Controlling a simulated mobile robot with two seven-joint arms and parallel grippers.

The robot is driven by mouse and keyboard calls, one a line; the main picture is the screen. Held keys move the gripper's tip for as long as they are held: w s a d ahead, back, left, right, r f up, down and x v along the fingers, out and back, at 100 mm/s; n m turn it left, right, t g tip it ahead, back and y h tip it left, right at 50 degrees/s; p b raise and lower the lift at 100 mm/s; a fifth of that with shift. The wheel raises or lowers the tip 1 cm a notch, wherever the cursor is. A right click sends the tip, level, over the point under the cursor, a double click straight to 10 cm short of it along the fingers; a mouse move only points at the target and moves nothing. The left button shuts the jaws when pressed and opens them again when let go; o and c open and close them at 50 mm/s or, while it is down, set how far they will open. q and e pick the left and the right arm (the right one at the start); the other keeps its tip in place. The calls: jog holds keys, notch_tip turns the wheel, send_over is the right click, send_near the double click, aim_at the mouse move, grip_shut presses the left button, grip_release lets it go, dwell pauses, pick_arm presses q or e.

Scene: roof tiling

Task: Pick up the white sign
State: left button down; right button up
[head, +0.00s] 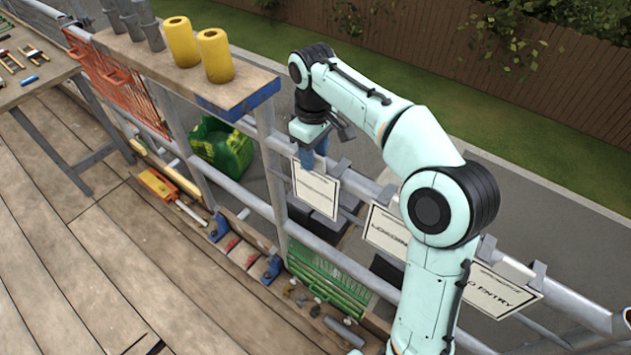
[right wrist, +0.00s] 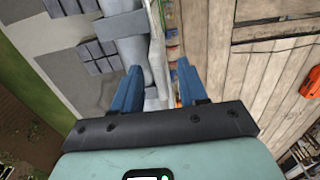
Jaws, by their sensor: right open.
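A white sign (head: 315,190) with a dark border hangs on the grey railing, below my right gripper. Its lettering is too small to read. My right gripper (head: 308,154) points down at the sign's top edge, its blue fingers overlapping that edge in the head view. In the right wrist view the right gripper (right wrist: 157,72) is open, with its fingers apart on either side of a pale upright strip at the rail. I cannot tell whether that strip is the sign's edge or whether the fingers touch it. My left gripper is not in view.
Two more white signs hang further right along the rail: a loading sign (head: 384,230) and a no-entry sign (head: 499,290). Yellow cylinders (head: 215,55) stand on a wooden shelf to the left. A green crate (head: 222,148) and tools sit below. The plank floor (head: 130,260) is largely clear.

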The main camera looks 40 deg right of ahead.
jog(key=shift+s+f, duration=0.1)
jog(key=shift+f, duration=0.4)
jog(key=shift+w, duration=0.2)
grip_shut()
jog(key=shift+r, duration=0.1)
